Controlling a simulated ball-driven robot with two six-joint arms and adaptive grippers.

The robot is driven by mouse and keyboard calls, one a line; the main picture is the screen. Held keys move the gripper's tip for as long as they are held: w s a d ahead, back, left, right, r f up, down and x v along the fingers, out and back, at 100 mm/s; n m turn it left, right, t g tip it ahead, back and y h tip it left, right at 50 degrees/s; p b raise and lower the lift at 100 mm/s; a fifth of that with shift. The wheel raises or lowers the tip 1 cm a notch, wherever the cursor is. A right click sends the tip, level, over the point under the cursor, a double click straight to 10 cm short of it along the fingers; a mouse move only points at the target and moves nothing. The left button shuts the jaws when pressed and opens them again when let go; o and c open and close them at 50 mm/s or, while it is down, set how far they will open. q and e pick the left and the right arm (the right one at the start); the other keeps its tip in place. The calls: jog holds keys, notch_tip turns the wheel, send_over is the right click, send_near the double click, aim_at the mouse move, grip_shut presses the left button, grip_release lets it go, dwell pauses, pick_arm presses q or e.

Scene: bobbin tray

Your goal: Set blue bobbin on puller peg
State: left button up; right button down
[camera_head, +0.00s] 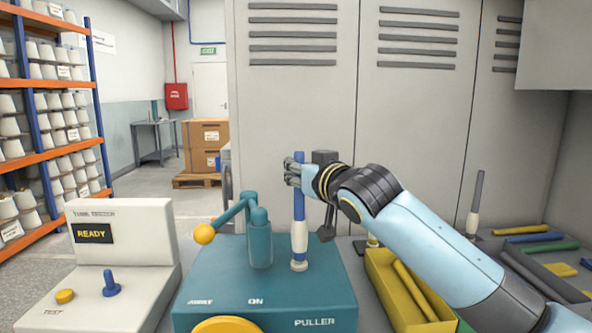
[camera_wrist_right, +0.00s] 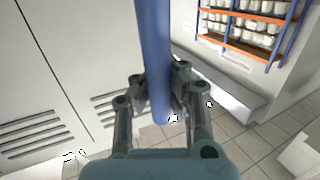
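The blue bobbin (camera_head: 299,205) is a slim blue tube with a white band of yarn low down. It stands upright at the top of the teal puller box (camera_head: 330,278), its foot at or just above the surface; any peg inside it is hidden. My right gripper (camera_head: 297,172) comes from the right and is closed around the upper part of the tube. In the right wrist view the blue bobbin (camera_wrist_right: 154,60) runs between the fingers of my right gripper (camera_wrist_right: 160,95). My left gripper is in neither view.
A teal post with a yellow-knobbed lever (camera_head: 205,233) stands close left of the bobbin. A yellow bin (camera_head: 385,285) lies to the right under my arm. A grey bobbin (camera_head: 477,195) stands farther right, near loose coloured tubes. A panel (camera_head: 120,245) reading READY is at left.

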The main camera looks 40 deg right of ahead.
jog(key=shift+a+p, duration=0.1)
jog(key=shift+p, duration=0.5)
dwell(0.6)
jog(key=shift+f+b, duration=0.35)
jog(key=shift+f, duration=0.2)
jog(key=c, duration=2)
grip_release()
jog(key=shift+c, duration=0.2)
jog(key=shift+o, duration=1.4)
jog(key=shift+s, duration=0.1)
jog(key=s+a+p, duration=0.1)
jog(key=s+p, duration=0.1)
jog(key=s, duration=0.8)
jog(key=shift+s+a+r+p, duration=0.25)
jog(key=shift+s+r+p, duration=0.1)
jog(key=shift+r, duration=0.05)
jog(key=shift+f, duration=0.1)
